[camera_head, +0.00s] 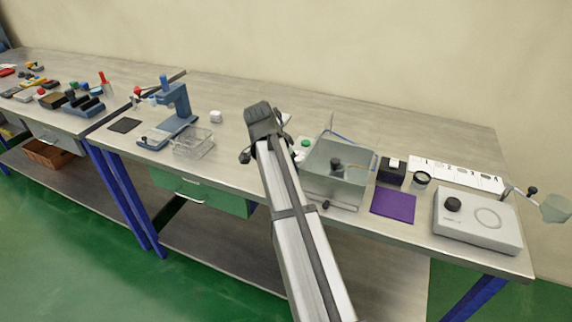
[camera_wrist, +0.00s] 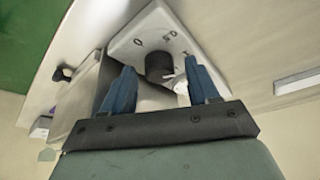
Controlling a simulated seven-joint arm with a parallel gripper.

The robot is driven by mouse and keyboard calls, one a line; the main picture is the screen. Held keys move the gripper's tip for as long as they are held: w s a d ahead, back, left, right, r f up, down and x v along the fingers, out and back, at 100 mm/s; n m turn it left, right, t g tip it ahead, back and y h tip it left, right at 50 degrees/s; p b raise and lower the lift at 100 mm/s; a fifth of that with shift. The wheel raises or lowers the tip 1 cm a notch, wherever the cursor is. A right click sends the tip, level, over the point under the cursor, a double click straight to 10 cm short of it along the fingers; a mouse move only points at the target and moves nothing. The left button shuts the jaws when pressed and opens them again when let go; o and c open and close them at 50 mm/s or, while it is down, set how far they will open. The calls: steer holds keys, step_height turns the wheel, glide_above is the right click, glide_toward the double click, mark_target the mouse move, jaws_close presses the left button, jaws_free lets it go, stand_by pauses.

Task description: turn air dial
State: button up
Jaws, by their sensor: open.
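In the wrist view a dark round dial (camera_wrist: 159,66) sits on a white panel (camera_wrist: 128,47) with printed marks. My gripper (camera_wrist: 160,75) has two blue fingers spread apart, one on each side of the dial in the picture. Whether either finger touches the dial, I cannot tell. In the head view my gripper (camera_head: 262,118) is over the bench at the middle, and my arm hides most of what is beneath. A small white part with green on it (camera_head: 304,146) shows just right of my arm; the dial itself does not show clearly there.
Right of my arm stands a clear-walled box (camera_head: 335,180) with a dark knob. Further right are a purple mat (camera_head: 393,204) and a grey box with a black knob (camera_head: 478,222). Left are a blue press stand (camera_head: 178,103) and a clear tray (camera_head: 194,143).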

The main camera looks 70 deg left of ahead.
steer(key=c, duration=1)
steer(key=shift+d+n+y, duration=0.15)
steer(key=shift+n+y, duration=0.15)
steer(key=shift+n, duration=0.5)
steer(key=shift+c, duration=0.2)
steer(key=n+y, duration=0.1)
steer(key=n, duration=0.1)
steer(key=shift+n+g, duration=0.4)
steer(key=o, duration=1)
steer(key=shift+o, duration=0.2)
steer(key=v, duration=1.4)
